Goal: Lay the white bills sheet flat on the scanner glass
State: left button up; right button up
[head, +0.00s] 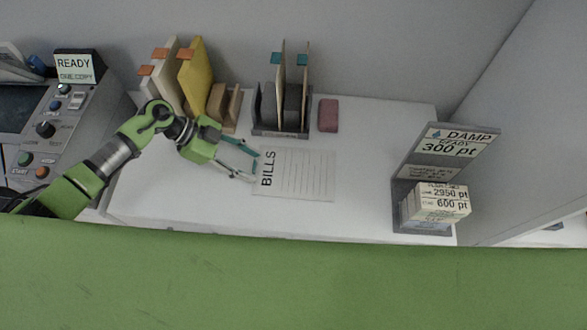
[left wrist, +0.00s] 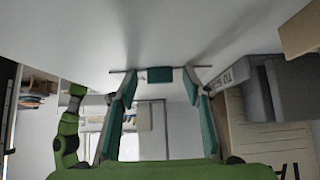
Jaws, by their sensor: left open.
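The white bills sheet (head: 310,178) lies on the white desk in the head view, with bold BILLS lettering along its left edge and ruled lines. My left gripper (head: 256,166) is open at the sheet's left edge, its fingertips apart and close to the lettering. I cannot tell whether they touch the paper. Its spread fingers also show in the left wrist view (left wrist: 160,90). The scanner (head: 55,130) stands at the far left, with dark glass (head: 20,108) partly cut off by the frame. My right gripper does not show.
Upright folders (head: 196,75) and a dark rack (head: 282,128) with upright cards stand at the back. A reddish block (head: 328,115) is beside the rack. A grey stand (head: 412,165) marked DAMP, with stacked cards, is at the right. The desk between sheet and stand is clear.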

pick_arm(q)
jog(key=c, duration=1.1)
jog(key=shift+c, duration=0.2)
